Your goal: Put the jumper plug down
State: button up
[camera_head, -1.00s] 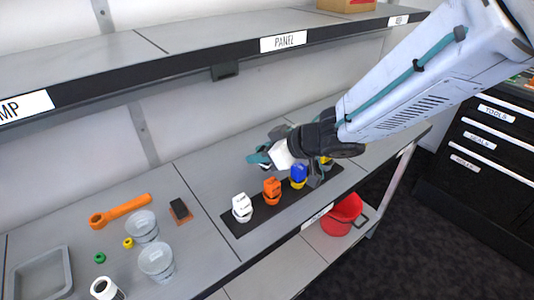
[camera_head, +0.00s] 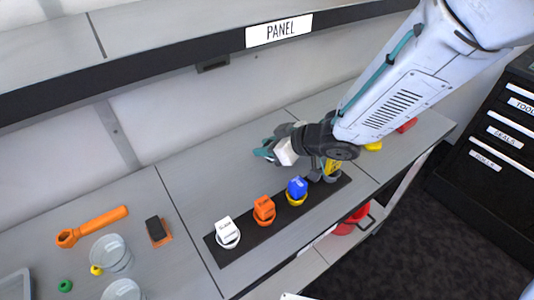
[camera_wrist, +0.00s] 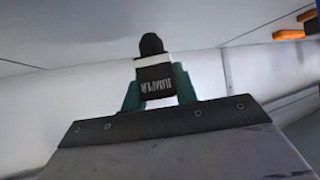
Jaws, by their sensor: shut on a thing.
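The jumper plug (camera_wrist: 156,88) is a black block with upside-down white lettering, a white band and a rounded black end. In the wrist view it sits between the two teal fingertips of my gripper (camera_wrist: 157,92), which is shut on it. In the head view my gripper (camera_head: 266,152) is above the grey bench (camera_head: 190,180), behind the row of colored plugs. I cannot make out the plug in that view.
A black strip (camera_head: 240,251) carries a white plug (camera_head: 228,232), an orange plug (camera_head: 264,209), a blue plug (camera_head: 297,188) and a yellow one (camera_head: 332,168) partly behind my arm. An orange wrench (camera_head: 95,226) and clear cups (camera_head: 111,252) stand left. A shelf (camera_head: 180,48) hangs above.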

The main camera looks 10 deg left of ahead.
jog(key=shift+f, duration=1.45)
jog(key=shift+f, duration=0.15)
jog(key=o, duration=1.1)
jog(key=shift+c, duration=0.2)
jog(key=shift+d+r, duration=0.25)
jog(key=shift+r, duration=0.05)
jog(key=v, duration=1.1)
jog(key=shift+d, duration=0.25)
